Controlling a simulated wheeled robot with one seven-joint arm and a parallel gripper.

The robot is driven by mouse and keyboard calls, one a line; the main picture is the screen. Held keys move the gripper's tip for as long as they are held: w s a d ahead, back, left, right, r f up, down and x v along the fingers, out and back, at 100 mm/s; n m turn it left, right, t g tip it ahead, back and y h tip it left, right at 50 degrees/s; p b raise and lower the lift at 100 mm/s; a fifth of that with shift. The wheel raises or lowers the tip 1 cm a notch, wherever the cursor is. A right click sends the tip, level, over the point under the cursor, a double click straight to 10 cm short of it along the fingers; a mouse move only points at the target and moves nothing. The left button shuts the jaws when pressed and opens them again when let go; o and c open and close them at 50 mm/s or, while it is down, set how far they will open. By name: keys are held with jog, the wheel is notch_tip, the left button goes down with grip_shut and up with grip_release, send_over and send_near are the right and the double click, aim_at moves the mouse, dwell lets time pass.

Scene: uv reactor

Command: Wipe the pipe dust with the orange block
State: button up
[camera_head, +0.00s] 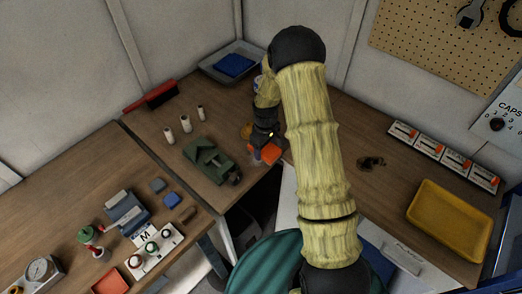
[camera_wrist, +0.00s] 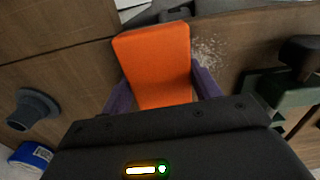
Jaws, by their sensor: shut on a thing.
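The orange block (camera_wrist: 155,60) is held between the purple fingers of my gripper (camera_wrist: 163,90) in the wrist view. In the head view the block (camera_head: 265,149) shows as a small orange patch at my gripper (camera_head: 257,156), low over the bench near its front edge. Pale dust specks (camera_wrist: 208,52) lie on the brown wood just right of the block in the wrist view. I cannot tell whether the block touches the bench. The dust is not clear in the head view, where my arm hides part of the bench.
A green vise-like tool (camera_head: 208,160) stands left of my gripper, with several white cylinders behind it. A grey tray (camera_head: 212,68) with a blue item is at the back. A dark fitting (camera_head: 371,163) and yellow tray (camera_head: 450,218) are on the right. A gap separates the left bench.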

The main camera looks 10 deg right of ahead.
jog(key=shift+w+d, duration=0.15)
jog(key=shift+d, duration=0.1)
jog(key=shift+r+p, duration=2)
jog(key=shift+r, duration=1.05)
jog(key=shift+r+p, duration=1.05)
jog(key=shift+r, duration=0.5)
jog(key=shift+f, duration=0.15)
jog(key=shift+f+b, duration=2.45)
jog(key=shift+f, duration=1.05)
